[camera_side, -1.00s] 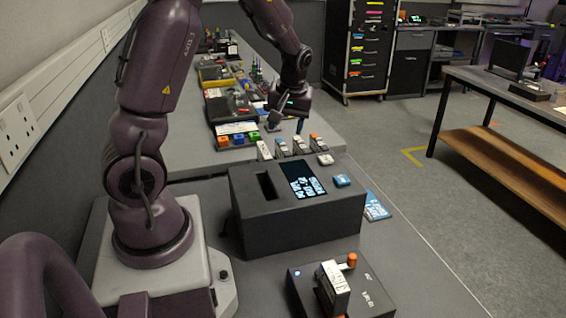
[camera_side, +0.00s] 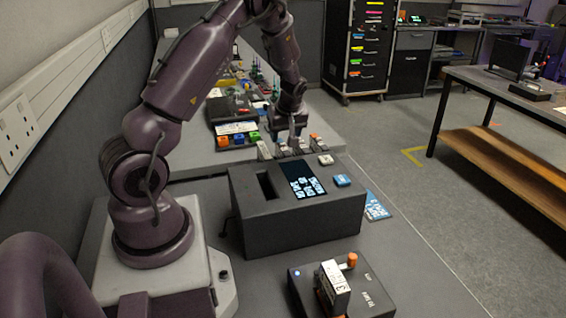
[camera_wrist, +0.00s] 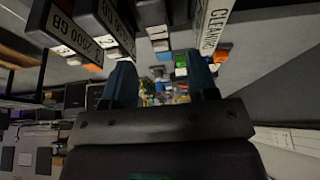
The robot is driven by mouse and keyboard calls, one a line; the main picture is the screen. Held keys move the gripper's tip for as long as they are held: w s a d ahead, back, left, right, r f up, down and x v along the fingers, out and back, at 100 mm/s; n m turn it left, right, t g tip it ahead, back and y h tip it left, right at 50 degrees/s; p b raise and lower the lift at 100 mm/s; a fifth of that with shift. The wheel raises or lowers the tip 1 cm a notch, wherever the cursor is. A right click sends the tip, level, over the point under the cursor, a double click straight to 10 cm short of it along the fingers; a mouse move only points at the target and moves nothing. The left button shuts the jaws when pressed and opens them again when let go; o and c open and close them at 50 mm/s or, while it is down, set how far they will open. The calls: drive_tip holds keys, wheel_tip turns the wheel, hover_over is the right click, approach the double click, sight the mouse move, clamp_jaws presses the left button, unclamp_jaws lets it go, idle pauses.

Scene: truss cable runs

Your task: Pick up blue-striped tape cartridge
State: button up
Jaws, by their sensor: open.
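A row of upright tape cartridges stands on the bench behind the dark box in the side view. The blue-striped cartridge (camera_side: 283,151) appears to be the second from the left; my gripper largely covers its top and the blue is hard to make out. My gripper (camera_side: 293,138) is low over the middle of the row, pointing down. In the wrist view my gripper (camera_wrist: 162,82) has its two fingers apart with nothing held between them.
A dark box with a slot and screen (camera_side: 290,215) stands in front. Coloured blocks (camera_side: 237,140) and a tray of parts lie behind left.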

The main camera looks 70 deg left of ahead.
sight(283, 145)
drive_tip(key=x, duration=0.5)
drive_tip(key=shift+d+f, duration=0.1)
drive_tip(key=shift+d, duration=0.3)
clamp_jaws()
